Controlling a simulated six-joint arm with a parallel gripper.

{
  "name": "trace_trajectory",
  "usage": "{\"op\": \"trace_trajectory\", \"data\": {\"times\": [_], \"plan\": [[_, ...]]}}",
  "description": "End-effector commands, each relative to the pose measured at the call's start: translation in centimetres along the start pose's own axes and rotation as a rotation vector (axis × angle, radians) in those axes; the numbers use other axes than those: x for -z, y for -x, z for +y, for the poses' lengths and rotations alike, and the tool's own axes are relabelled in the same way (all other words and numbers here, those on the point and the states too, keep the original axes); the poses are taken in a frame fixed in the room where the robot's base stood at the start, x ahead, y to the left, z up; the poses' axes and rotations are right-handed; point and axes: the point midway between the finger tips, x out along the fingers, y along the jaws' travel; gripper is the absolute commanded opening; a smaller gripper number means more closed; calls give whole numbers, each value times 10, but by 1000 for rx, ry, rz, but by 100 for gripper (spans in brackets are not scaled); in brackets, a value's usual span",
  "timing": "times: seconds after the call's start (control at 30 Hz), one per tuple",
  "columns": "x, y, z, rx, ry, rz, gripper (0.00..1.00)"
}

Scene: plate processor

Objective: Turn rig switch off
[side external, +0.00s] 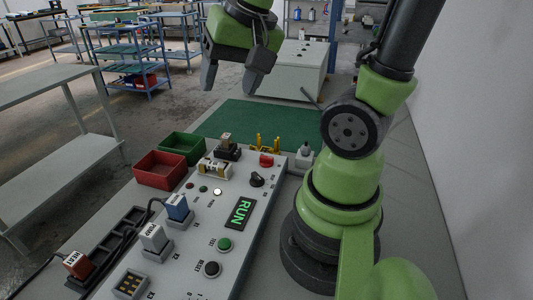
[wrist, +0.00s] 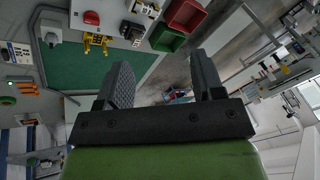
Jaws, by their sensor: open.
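The pale panel (side external: 205,240) carries a lit green RUN display (side external: 241,212). A black rotary knob (side external: 257,179) sits above the display, and a small grey box with a light knob on top (side external: 304,155) stands at the panel's far right corner. I cannot tell which of them is the rig switch. The grey box also shows at the upper left of the wrist view (wrist: 50,33). My gripper (side external: 230,78) is open and empty, high above the far end of the panel. Its two dark fingers stand apart in the wrist view (wrist: 162,82).
A red bin (side external: 160,172) and a green bin (side external: 183,146) stand left of the panel.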

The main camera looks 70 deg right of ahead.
Motion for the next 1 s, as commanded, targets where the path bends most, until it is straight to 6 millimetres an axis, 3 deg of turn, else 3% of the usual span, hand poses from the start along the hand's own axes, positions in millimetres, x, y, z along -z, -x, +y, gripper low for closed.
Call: {"op": "trace_trajectory", "data": {"times": [0.1, 0.2, 0.4, 0.67, 1.0], "plan": [[27, -35, 33, -137, -233, -55, 62], [41, -61, 64, -227, -407, -93, 62], [48, -96, 113, -339, -646, -150, 62], [44, -115, 130, -370, -717, -169, 62], [28, -166, 145, -371, -713, -173, 62]]}}
